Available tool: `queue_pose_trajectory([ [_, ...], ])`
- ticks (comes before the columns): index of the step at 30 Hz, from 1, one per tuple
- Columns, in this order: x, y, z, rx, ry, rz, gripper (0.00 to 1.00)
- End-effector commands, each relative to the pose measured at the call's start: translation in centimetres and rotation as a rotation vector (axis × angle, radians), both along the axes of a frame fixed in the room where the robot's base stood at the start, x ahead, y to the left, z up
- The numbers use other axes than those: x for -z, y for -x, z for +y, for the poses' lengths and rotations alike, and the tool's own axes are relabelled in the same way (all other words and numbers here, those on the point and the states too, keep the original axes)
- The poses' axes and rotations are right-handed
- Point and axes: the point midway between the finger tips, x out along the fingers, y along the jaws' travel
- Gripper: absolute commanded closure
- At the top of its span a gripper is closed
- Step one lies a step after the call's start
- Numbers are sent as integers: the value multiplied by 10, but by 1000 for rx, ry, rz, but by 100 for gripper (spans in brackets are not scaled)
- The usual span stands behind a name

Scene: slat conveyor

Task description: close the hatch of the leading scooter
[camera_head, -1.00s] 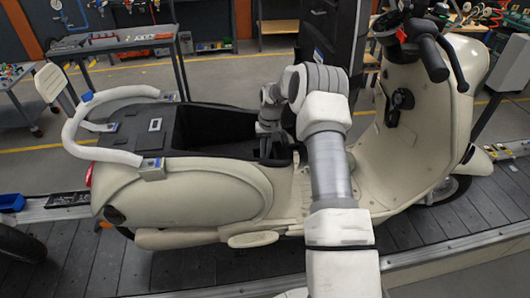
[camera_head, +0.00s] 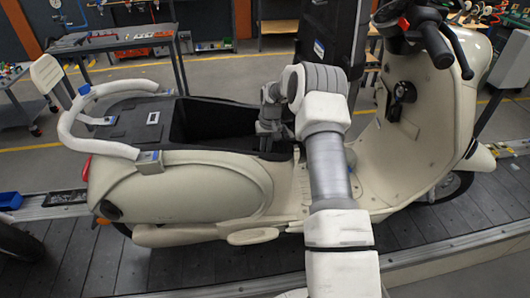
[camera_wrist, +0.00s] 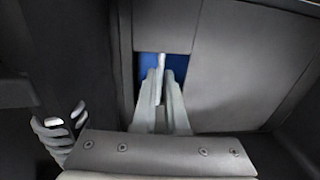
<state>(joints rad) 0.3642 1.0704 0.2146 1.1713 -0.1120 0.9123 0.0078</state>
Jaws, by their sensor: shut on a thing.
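The cream scooter (camera_head: 200,195) stands side-on on the conveyor, its handlebars to the right. Its black storage compartment (camera_head: 190,122) behind the footboard is open. A tall dark panel with a small label, which looks like the raised hatch (camera_head: 338,30), stands upright past the compartment's front end, partly behind my arm. My gripper (camera_head: 268,138) is low at the compartment's front end, its tips hard to make out there. In the wrist view my gripper (camera_wrist: 160,88) is shut on a thin pale strip (camera_wrist: 161,68) at a blue-backed opening in a grey panel (camera_wrist: 235,60). I cannot tell which part the strip is.
A white tubular rail (camera_head: 75,125) and a small backrest (camera_head: 46,74) rise at the scooter's rear. The handlebars (camera_head: 430,35) stand right of my arm. The slat conveyor (camera_head: 200,270) is bare in front. A workbench (camera_head: 115,42) stands behind. Part of another wheel (camera_head: 18,240) shows at left.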

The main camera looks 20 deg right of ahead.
Motion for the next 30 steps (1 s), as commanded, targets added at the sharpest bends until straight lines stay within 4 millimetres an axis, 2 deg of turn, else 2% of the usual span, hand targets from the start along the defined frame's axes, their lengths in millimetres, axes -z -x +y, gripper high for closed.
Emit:
queue_pose_trajectory([
  [2, 8, 4, -2, 1, 3, 12, 100],
  [3, 9, 5, -3, 1, 2, 13, 88],
  [8, 8, 4, -3, 1, 3, 12, 59],
  [20, -1, 3, -3, 0, 3, 7, 59],
  [26, -36, 3, -7, 1, 4, 3, 59],
  [30, -71, 3, -10, 2, 4, 3, 59],
])
